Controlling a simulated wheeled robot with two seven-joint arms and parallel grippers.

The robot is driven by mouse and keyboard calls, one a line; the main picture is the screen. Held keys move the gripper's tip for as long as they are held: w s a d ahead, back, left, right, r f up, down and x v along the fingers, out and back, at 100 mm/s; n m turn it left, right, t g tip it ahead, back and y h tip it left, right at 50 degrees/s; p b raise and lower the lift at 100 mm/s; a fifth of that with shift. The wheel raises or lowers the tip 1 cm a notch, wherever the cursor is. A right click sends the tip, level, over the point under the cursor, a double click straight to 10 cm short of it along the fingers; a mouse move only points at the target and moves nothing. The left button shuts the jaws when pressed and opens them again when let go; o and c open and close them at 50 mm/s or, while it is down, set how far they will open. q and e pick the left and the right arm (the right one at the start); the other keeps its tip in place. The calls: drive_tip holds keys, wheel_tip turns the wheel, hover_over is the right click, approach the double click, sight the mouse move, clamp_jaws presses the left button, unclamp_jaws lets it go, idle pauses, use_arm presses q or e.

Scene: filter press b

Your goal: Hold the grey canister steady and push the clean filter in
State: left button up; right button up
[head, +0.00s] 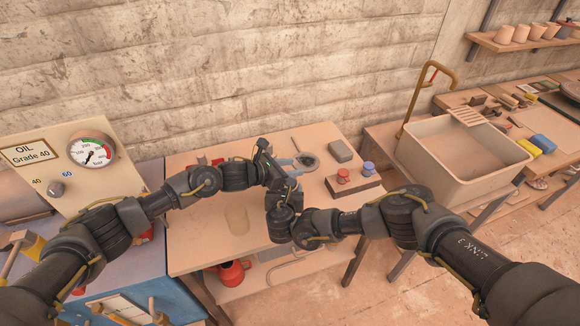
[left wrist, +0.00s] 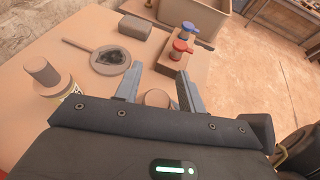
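My left gripper (head: 289,166) is over the table, with its two grey fingers pointing away from the wrist. In the left wrist view its fingers (left wrist: 156,88) are apart. A round, brownish-grey top (left wrist: 157,98) shows between them, with a gap on both sides. I cannot tell whether it is the canister or the filter; its lower part is hidden by the gripper body. My right arm reaches in from the right and ends at a dark wrist (head: 283,215) close below the left gripper. The right fingers cannot be made out.
A round dish with dark contents (head: 307,162), a grey block (head: 340,151) and a block with red and blue knobs (head: 354,187) are on the table (head: 200,255). A labelled jar (left wrist: 72,92) stands left in the wrist view. A translucent cup (head: 237,219) is near the front. A sink (head: 462,160) is right.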

use_arm(q)
drive_tip(key=shift+o, duration=0.9)
drive_tip(key=shift+s+d+f, duration=0.15)
drive_tip(key=shift+s, duration=0.05)
use_arm(e)
drive_tip(key=shift+a, duration=0.1)
use_arm(q)
drive_tip(key=shift+s, duration=0.15)
drive_tip(key=v, duration=1.2)
drive_tip(key=shift+w, duration=0.3)
use_arm(e)
drive_tip(key=o, duration=1.3)
